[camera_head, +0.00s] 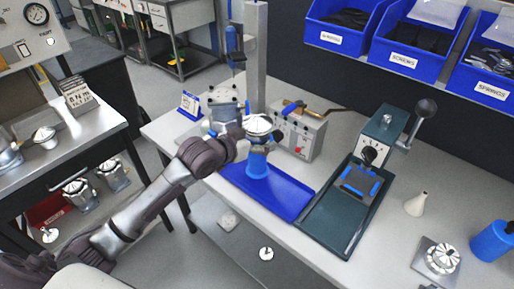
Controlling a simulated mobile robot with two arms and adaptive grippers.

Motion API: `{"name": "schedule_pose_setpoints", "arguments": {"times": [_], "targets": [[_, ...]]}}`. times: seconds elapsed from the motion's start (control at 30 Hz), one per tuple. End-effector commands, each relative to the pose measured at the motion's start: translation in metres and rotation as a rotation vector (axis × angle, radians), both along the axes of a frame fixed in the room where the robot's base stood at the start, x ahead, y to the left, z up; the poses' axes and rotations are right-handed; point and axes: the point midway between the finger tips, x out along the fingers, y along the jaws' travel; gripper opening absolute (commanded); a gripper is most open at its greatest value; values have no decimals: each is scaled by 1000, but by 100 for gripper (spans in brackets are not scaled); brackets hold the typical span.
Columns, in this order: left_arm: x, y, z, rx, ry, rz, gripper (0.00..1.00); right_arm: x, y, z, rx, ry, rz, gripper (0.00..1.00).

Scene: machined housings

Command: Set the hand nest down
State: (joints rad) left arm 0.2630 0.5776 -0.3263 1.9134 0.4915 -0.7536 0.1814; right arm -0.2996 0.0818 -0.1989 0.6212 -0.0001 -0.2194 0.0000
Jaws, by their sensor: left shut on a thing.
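My left arm reaches in from the lower left, and its gripper (247,133) is over the blue tray (292,203). It is shut on the upper part of a blue, roughly cylindrical piece with a pale metal top, which looks like the hand nest (257,163). The nest is about upright over the back part of the tray. I cannot tell whether its base touches the tray. The wrist and fingers hide part of the grip. My right gripper is not in view.
A grey box with a lever (301,137) stands behind the tray. A dark green press (329,224) stands to its right. A pale cone (416,204), a metal fixture (441,258) and a blue container (491,242) are farther right. Labelled blue bins (411,62) hang behind. The tray's front is clear.

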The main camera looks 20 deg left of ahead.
Motion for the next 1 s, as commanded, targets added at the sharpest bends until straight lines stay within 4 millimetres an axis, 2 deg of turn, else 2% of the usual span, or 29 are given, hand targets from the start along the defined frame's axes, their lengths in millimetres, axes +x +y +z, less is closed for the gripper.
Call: {"name": "schedule_pose_setpoints", "arguments": {"times": [0.07, 0.3, 0.7, 0.73, 0.8, 1.0], "targets": [[0, 1, -4, -3, -3, -1, 25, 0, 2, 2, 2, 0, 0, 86], [0, 1, -35, -2, -3, 1, 25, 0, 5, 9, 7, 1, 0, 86], [0, 1, -41, -2, -6, 0, 25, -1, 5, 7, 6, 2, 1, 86], [0, 1, -43, 0, -1, 0, 90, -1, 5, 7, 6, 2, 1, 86], [-1, 1, -43, 0, 0, 0, 100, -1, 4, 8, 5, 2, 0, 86], [-1, 1, -43, 0, 0, 0, 100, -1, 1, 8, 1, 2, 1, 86]]}}
